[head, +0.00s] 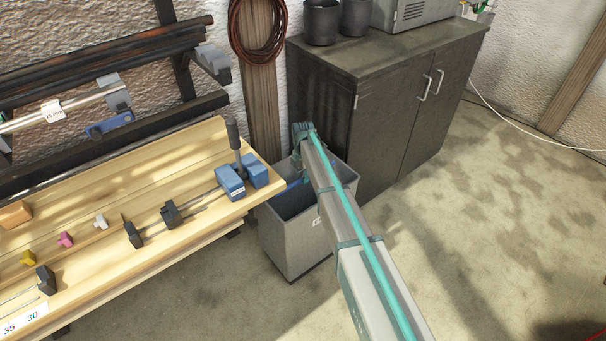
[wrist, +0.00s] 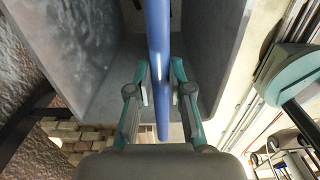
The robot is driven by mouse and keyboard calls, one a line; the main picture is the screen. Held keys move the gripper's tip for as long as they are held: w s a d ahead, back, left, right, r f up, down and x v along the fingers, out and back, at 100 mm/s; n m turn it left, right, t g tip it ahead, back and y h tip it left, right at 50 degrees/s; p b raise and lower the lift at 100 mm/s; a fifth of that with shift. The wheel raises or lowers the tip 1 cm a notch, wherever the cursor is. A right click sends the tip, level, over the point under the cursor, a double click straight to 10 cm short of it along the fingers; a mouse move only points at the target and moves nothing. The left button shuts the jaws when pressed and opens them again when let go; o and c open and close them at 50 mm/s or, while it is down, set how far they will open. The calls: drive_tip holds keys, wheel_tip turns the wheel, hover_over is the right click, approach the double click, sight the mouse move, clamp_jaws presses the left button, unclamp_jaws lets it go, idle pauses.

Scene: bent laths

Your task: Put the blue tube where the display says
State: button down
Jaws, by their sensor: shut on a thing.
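The blue tube (wrist: 158,40) runs lengthwise through the middle of the wrist view. My gripper (wrist: 160,82) is shut on it, one finger on each side. The grey bin (wrist: 215,45) surrounds the tube and fingers in that view. In the head view my arm reaches over the grey bin (head: 287,247) beside the bench end, and my fingers are mostly hidden behind my arm. A patch of blue shows inside the bin there, partly hidden. I cannot make out a readable display in either view.
The wooden bench (head: 120,200) at the left carries clamps, blue blocks and small coloured pieces. A rack (head: 110,90) of bars stands behind it. A dark cabinet (head: 385,110) stands close behind the bin. Open floor (head: 500,230) lies to the right.

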drive_tip(key=shift+f, duration=0.4)
drive_tip(key=c, duration=1)
unclamp_jaws()
drive_tip(key=shift+r, duration=0.1)
wheel_tip(320, 180, up, 12)
